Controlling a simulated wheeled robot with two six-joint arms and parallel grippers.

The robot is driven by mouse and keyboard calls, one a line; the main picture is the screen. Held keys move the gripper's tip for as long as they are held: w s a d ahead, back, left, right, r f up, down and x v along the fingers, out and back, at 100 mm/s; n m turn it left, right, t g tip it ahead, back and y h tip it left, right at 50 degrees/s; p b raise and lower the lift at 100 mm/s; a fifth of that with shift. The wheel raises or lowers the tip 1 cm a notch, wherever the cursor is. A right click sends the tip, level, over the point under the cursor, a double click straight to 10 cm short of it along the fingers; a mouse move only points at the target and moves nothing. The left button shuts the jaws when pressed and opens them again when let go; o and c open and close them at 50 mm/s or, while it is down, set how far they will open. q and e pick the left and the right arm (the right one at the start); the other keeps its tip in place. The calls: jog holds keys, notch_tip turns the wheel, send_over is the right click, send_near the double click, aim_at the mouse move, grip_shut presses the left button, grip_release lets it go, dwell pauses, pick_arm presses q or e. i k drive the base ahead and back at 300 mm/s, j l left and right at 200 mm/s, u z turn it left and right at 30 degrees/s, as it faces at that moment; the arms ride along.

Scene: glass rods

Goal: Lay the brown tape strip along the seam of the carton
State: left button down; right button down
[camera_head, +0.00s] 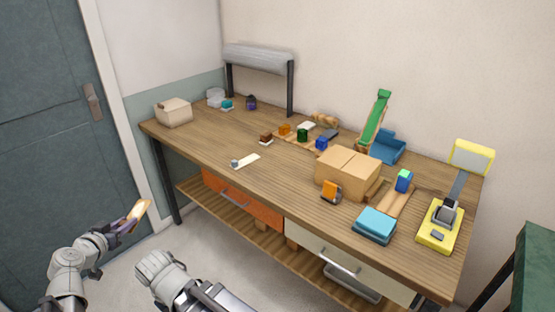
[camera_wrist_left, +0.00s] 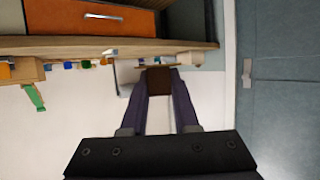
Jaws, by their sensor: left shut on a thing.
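The carton (camera_head: 340,172) is a tan box on the right half of the workbench, with a seam line across its top. My left gripper (camera_head: 132,217) is in the air left of the bench, well away from the carton. In the left wrist view its purple fingers (camera_wrist_left: 159,82) are shut on a short brown piece (camera_wrist_left: 158,80), which looks like the brown tape strip. In the head view this strip (camera_head: 140,209) shows as a bright tan piece at the fingertips. Part of my right arm shows at the bottom, but its gripper is not visible.
The wooden workbench (camera_head: 215,143) has free room at its left middle. Near the carton are an orange-and-black item (camera_head: 330,191), a blue box (camera_head: 375,222), a green ramp (camera_head: 375,117) and a yellow device (camera_head: 440,226). A beige box (camera_head: 173,113) stands at the left end.

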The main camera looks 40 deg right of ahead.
aim_at(349, 161)
jog(key=k+z, duration=0.1)
jog(key=z, duration=0.35)
jog(key=l+z, duration=0.1)
jog(key=z, duration=0.35)
jog(key=k+l+z, duration=0.1)
jog(key=z, duration=0.35)
jog(key=l+z, duration=0.15)
jog(key=z, duration=0.3)
jog(key=l+z, duration=0.15)
jog(key=z, duration=0.3)
jog(key=k, duration=0.05)
